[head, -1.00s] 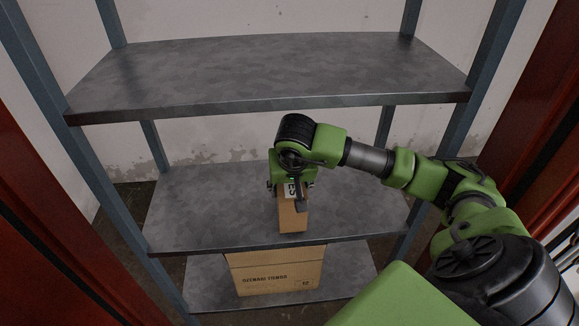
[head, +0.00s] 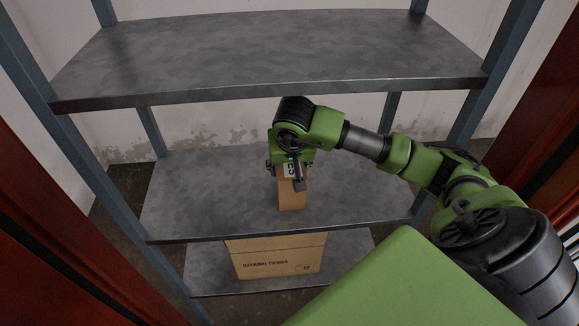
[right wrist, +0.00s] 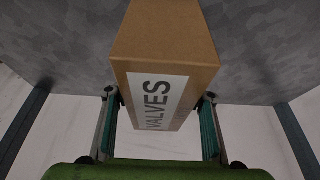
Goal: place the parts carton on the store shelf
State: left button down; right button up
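The parts carton (head: 291,197) is a small brown box with a white label. It is over the middle shelf board (head: 180,210) of the grey store shelf, behind its front edge. My right gripper (head: 288,172) comes down on it from above with its fingers at its sides. In the right wrist view the carton (right wrist: 165,40) shows a "VALVES" label between the two fingers of the right gripper (right wrist: 160,110), which look closed against its sides. Whether its underside touches the board is not clear. My left gripper is not in view.
A larger brown carton (head: 275,262) stands on the bottom board (head: 210,278). The empty upper board (head: 270,60) is above my right gripper. Blue-grey posts (head: 90,170) bound the shelf. The middle board is clear left and right of the parts carton.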

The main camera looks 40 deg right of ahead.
jog(key=shift+o, duration=1.3)
jog(key=shift+w, duration=0.1)
jog(key=shift+r, duration=0.25)
jog(key=shift+s+a+r+b, duration=0.35)
jog(key=shift+s+b, duration=0.15)
jog(key=shift+s, duration=0.1)
jog(key=s+a+b, duration=0.1)
jog(key=s, duration=0.2)
jog(key=s+a, duration=0.2)
jog(key=s, duration=0.1)
jog(key=s+a+b, duration=0.1)
jog(key=s+a, duration=0.1)
jog(key=s, duration=0.1)
jog(key=shift+a+r+b, duration=0.1)
jog(key=shift+a+b, duration=0.15)
jog(key=shift+b, duration=0.05)
jog(key=shift+s+a, duration=0.15)
jog(key=shift+s, duration=0.15)
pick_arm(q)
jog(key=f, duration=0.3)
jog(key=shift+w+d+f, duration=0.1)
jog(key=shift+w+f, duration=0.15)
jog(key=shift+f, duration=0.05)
